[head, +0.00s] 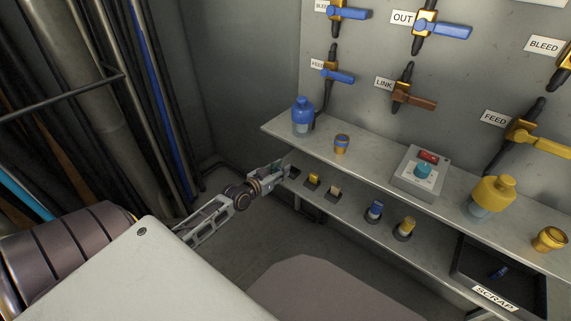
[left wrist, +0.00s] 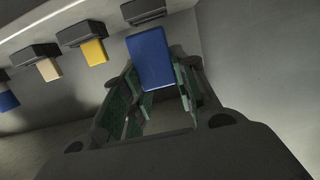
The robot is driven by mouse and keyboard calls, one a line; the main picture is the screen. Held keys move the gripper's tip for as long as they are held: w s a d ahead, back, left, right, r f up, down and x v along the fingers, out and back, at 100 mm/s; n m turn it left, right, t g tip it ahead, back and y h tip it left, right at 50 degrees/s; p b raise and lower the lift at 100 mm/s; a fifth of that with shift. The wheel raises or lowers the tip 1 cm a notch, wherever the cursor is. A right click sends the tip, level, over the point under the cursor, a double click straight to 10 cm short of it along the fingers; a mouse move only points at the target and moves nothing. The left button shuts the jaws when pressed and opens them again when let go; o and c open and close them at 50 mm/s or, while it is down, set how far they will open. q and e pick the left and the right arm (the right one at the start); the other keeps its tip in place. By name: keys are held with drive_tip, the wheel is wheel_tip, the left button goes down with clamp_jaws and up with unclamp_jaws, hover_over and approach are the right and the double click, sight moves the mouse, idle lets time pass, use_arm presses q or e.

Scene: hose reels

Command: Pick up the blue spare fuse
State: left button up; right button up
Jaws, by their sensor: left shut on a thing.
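The blue spare fuse (left wrist: 152,57) is a flat blue block between the fingers of my left gripper (left wrist: 158,95) in the left wrist view. My left gripper is shut on it, clear of the dark holder (left wrist: 143,10) behind it, which looks empty. In the head view my left gripper (head: 280,171) is at the left end of the lower shelf, and I cannot make out the fuse there. My right gripper is not in view.
The lower shelf bears a yellow fuse (head: 313,181), a cream fuse (head: 334,191), a blue-topped piece (head: 375,210) and a yellow one (head: 406,226) in holders. A scrap tray (head: 480,292) holds a small blue item. The upper shelf (head: 372,155) overhangs them.

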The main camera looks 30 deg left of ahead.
use_arm(q)
drive_tip(key=f+p+v, duration=0.1)
drive_tip(key=p+v, duration=0.1)
drive_tip(key=v, duration=0.7)
drive_tip(key=shift+s+f, duration=0.3)
drive_tip(key=shift+f, duration=0.05)
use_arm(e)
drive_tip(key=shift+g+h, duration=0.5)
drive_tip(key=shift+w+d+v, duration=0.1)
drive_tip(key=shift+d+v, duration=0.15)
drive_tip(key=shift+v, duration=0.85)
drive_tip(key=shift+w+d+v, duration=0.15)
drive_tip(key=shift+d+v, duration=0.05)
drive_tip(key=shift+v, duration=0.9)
